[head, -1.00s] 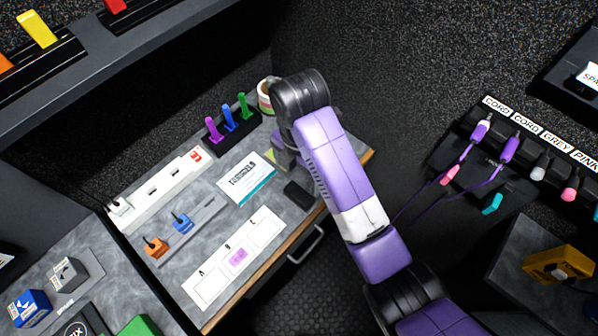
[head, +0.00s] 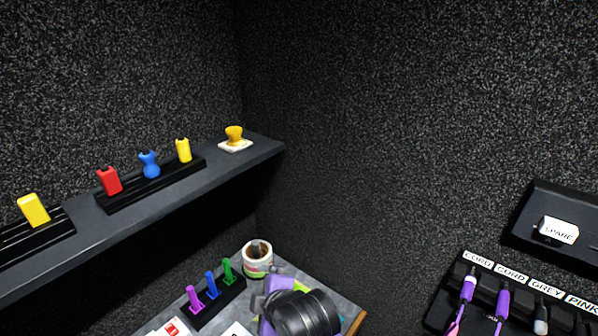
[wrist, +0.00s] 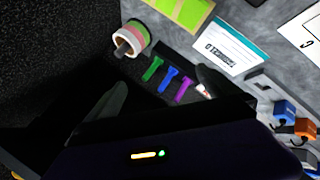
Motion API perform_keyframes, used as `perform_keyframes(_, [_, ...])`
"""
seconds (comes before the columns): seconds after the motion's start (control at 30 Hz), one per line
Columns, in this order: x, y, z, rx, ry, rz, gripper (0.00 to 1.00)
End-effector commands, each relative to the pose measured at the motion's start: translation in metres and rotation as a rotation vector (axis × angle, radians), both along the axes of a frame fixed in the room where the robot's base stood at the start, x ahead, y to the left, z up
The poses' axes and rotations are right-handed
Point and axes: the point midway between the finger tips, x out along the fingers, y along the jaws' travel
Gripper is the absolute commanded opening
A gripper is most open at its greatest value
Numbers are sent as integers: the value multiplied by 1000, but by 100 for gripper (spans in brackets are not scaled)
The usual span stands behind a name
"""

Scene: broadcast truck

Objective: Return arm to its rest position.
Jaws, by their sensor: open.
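My gripper (wrist: 160,92) shows in the wrist view as two dark fingers, spread apart with nothing held between them. It is above the grey desk (wrist: 262,68), near the rack of green, blue and purple sticks. In the head view my arm's black joint (head: 305,313) and a purple part (head: 278,286) show at the bottom, over the desk's back corner. The fingers cannot be made out there, and the rest of the arm is below the frame.
Above is a shelf (head: 150,205) with coloured pieces. At right, a cord rack (head: 450,300) and a spare box (head: 557,232) are on the wall. The middle wall area is bare.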

Motion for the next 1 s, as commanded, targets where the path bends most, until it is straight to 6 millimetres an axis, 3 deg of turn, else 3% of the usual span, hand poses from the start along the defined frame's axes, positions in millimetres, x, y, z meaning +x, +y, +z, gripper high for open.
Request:
perform_keyframes(0.27, [-43, -51, 1, 511, -108, -364, 100])
perform_keyframes(0.47, [-93, -104, 10, 791, -169, -546, 100])
perform_keyframes(0.7, [-168, -169, 26, 1037, -238, -701, 100])
perform_keyframes(1.0, [-268, -234, 53, 1193, -303, -823, 100])
